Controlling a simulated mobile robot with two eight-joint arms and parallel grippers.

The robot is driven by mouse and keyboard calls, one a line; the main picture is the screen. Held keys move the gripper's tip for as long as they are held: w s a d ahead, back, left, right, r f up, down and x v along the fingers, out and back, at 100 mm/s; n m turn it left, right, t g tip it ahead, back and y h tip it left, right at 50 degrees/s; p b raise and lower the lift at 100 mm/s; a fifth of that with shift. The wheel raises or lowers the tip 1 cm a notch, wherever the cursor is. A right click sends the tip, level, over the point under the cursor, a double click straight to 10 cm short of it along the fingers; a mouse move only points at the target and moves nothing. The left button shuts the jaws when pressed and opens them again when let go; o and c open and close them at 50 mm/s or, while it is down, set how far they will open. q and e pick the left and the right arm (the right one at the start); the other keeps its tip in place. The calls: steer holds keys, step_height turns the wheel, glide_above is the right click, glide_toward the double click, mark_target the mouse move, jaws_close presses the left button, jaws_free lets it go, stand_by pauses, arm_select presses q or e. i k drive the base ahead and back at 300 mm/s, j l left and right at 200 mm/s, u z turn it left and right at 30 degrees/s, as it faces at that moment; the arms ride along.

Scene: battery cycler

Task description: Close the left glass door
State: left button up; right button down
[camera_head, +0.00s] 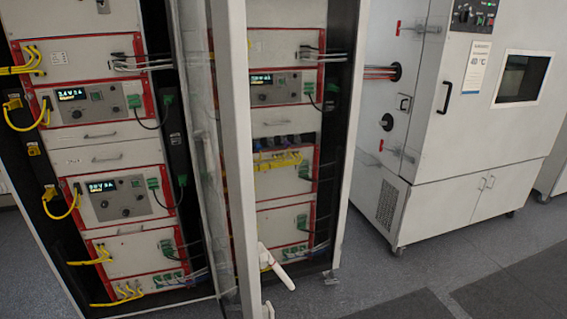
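A glass door with a white frame (235,150) stands open, swung out from the battery cycler cabinet toward me. I see it almost edge-on, between the left rack (105,158) and the right rack (285,190). Its clear pane (204,150) shows as a narrow strip left of the thick upright. A white lever handle (276,266) sticks out to the right near the upright's lower end. The door's bottom edge is cut off or unclear. The front of the left rack is uncovered. Neither of my grippers is in view.
Yellow cables (22,118) and green plugs hang from the rack fronts. A white test chamber (465,110) on castors stands at the right. Grey floor (440,260) is free in front of it, with darker mats at the lower right.

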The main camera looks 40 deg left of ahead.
mark_target(229, 20)
steer(key=i+l+u, duration=0.15)
steer(key=u, duration=0.3)
steer(key=i+l+u, duration=0.15)
steer(key=u, duration=0.25)
steer(key=l+u, duration=0.45)
steer(key=i+l+u, duration=0.15)
steer(key=u, duration=0.25)
steer(key=l+u, duration=0.35)
steer(key=i+l+u, duration=0.15)
steer(key=u, duration=0.25)
steer(key=l+u, duration=0.3)
steer(key=l, duration=0.15)
